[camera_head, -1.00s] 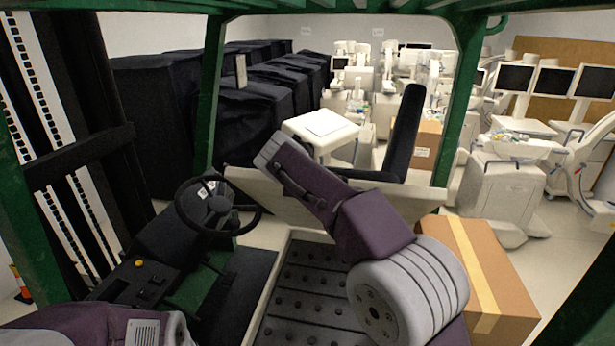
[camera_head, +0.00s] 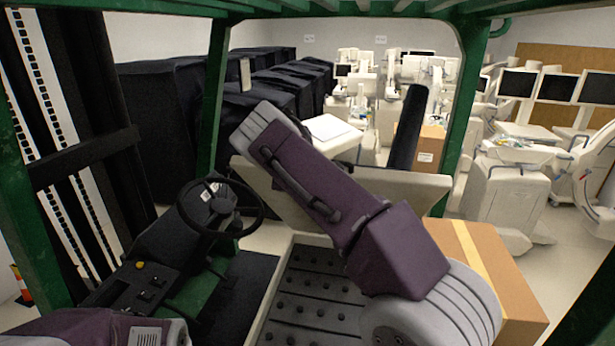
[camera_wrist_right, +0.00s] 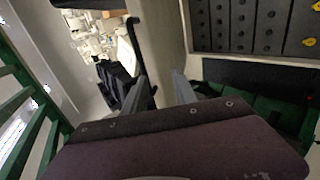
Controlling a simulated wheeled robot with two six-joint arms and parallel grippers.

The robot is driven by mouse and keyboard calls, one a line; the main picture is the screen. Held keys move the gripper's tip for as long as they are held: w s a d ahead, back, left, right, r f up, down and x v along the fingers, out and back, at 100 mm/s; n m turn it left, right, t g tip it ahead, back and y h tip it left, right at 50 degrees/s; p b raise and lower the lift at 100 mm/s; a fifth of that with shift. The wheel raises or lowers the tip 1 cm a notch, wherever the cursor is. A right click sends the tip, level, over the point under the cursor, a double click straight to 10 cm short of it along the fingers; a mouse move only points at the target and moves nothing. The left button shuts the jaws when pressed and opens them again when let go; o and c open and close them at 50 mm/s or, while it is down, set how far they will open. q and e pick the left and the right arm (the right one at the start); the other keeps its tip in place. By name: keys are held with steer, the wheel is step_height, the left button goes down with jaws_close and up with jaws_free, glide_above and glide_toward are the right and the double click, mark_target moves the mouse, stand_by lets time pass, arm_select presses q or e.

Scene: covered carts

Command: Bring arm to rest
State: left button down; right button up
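My right arm, purple and grey, crosses the middle of the head view; its gripper does not show there. In the right wrist view, the two grey fingers of my right gripper (camera_wrist_right: 160,88) stand apart with nothing between them. A part of my left arm shows at the bottom left of the head view. My left gripper is out of view.
A green-framed vehicle cab surrounds me, with a black steering wheel (camera_head: 219,207) and a studded dark floor (camera_head: 310,300). A cardboard box (camera_head: 497,268) stands to the right. Black covered carts (camera_head: 160,130) and white machines (camera_head: 508,190) stand beyond.

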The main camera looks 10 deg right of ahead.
steer(key=s+d+f+m+g+b, duration=0.1)
steer(key=s+d+f+g+b, duration=0.1)
steer(key=d+f+b, duration=0.65)
steer(key=s+d+f+m+g+h+b, duration=0.1)
steer(key=d+f+m+g+b, duration=0.2)
steer(key=f, duration=1.1)
steer(key=s+d+f+b, duration=0.2)
steer(key=d+f+b, duration=0.4)
steer(key=f, duration=0.5)
steer(key=s+a+f+m+g+y+b, duration=0.1)
steer(key=s+f+m+b, duration=0.1)
steer(key=s+f, duration=0.4)
steer(key=s+a+f+m+g+y+b, duration=0.1)
steer(key=s+f+m, duration=0.4)
steer(key=f, duration=0.7)
steer(key=s+a+f+m+g+y+b, duration=0.2)
steer(key=s+f+m+b, duration=0.1)
steer(key=s+f, duration=0.5)
steer(key=shift+a+f+m+y, duration=0.3)
steer(key=shift+f+m, duration=0.1)
steer(key=shift+f, duration=0.55)
steer(key=shift+s, duration=0.15)
